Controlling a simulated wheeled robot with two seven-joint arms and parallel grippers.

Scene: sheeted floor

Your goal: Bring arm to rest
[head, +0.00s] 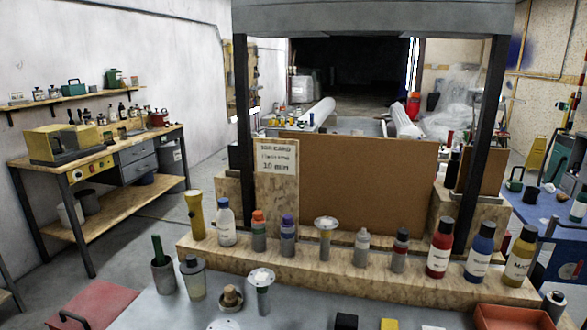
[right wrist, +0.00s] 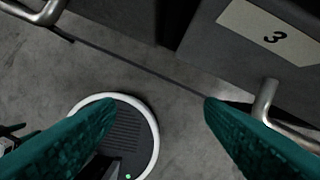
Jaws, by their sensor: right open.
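My right gripper (right wrist: 160,102) shows in the right wrist view as two teal fingers spread wide apart. It is open, with nothing between the fingertips. It hangs over grey floor (right wrist: 125,62), beside a dark grey front marked 3 (right wrist: 277,37). Neither arm and neither gripper shows in the head view. My left gripper is in no view.
Metal handles stick out near the right finger (right wrist: 268,98) and at the top left (right wrist: 45,12). In the head view a bench (head: 145,312) stands close ahead, with bottles along a wooden step (head: 345,272). A workbench (head: 125,152) stands left; floor between is partly clear.

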